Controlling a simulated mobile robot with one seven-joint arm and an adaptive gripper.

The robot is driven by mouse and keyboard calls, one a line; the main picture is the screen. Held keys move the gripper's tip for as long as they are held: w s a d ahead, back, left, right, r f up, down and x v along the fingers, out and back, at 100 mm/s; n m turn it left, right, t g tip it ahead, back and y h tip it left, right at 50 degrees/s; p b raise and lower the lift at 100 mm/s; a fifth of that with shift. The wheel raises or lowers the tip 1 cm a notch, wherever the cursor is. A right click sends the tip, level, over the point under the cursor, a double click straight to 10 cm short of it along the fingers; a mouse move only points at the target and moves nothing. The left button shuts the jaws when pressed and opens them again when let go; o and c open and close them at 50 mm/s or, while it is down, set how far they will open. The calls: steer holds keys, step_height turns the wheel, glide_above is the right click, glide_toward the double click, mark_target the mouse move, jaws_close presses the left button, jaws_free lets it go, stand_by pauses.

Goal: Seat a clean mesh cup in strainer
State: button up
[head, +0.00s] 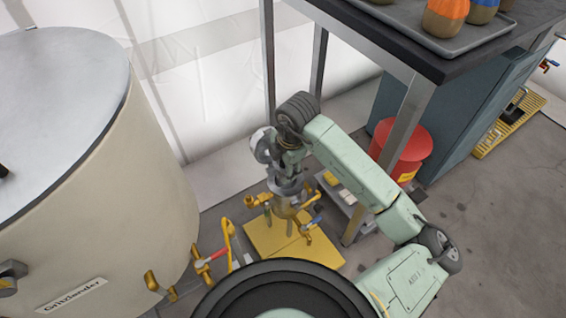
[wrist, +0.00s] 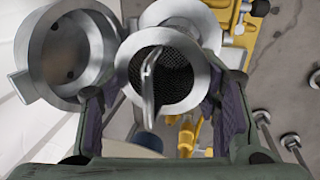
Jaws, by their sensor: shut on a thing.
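My gripper (wrist: 163,92) is shut on a mesh cup (wrist: 183,92), with one finger on either side of its wide metal rim. The cup has dark mesh inside and a thin upright handle across its mouth. The metal strainer (wrist: 180,12) shows its round rim just beyond the cup, which partly covers it. The strainer's round lid (wrist: 62,50) is swung open to the left. In the head view my gripper (head: 288,165) is right above the strainer (head: 287,187). Whether the cup touches the strainer, and how deep it sits, I cannot tell.
Yellow valves and pipework (head: 305,228) surround the strainer, over a yellow platform (head: 262,236). A large cream tank (head: 110,150) stands at left. A dark-topped table (head: 425,62) with a tray is at upper right. A red bin (head: 405,150) is behind my arm.

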steer(key=shift+s+d+b+x, duration=0.15)
steer(key=shift+s+b+x, duration=0.05)
steer(key=shift+b+x, duration=0.9)
steer(key=shift+s+d+b+x, duration=0.1)
steer(key=shift+s+b+x, duration=0.1)
steer(key=shift+b+x, duration=0.85)
steer(key=shift+s+d+b+x, duration=0.15)
steer(key=shift+s+b+x, duration=0.05)
steer(key=shift+b+x, duration=1.65)
steer(key=shift+x, duration=0.15)
steer(key=shift+c, duration=1)
steer(key=shift+s+d+f, duration=0.1)
steer(key=shift+s, duration=0.1)
steer(key=shift+c, duration=0.7)
steer(key=o, duration=1.4)
steer(key=shift+o, duration=1.4)
steer(key=shift+f, duration=0.15)
steer(key=shift+o, duration=1.8)
steer(key=v, duration=1.2)
